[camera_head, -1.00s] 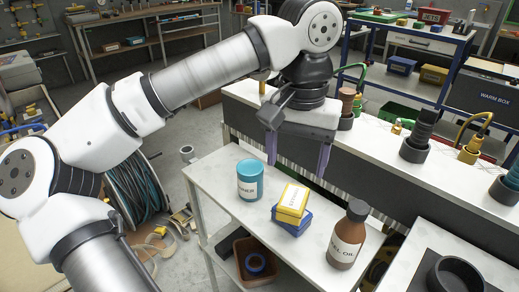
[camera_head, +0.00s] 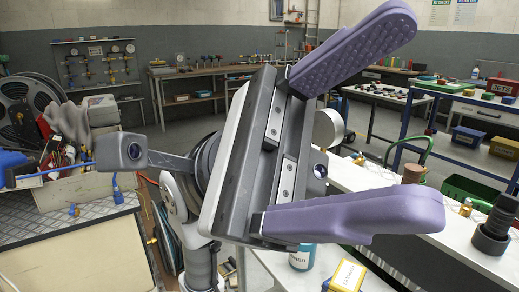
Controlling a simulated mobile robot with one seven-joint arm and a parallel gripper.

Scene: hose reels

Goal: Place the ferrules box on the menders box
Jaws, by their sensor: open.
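My gripper (camera_head: 420,118) is close to the camera and fills the middle of the view. Its two purple fingers are wide apart with nothing between them. Below it, a yellow box (camera_head: 348,276) with a white label stands at the bottom edge of the picture, partly cut off. The lettering is too small to tell which is the ferrules box or the menders box. The gripper is well apart from both.
A teal can (camera_head: 302,258) stands left of the yellow box, partly hidden by the lower finger. A bench at right carries a dark fitting (camera_head: 494,232). A blue-framed rack behind holds another blue box (camera_head: 467,138), another yellow box (camera_head: 504,148) and a red box (camera_head: 503,86).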

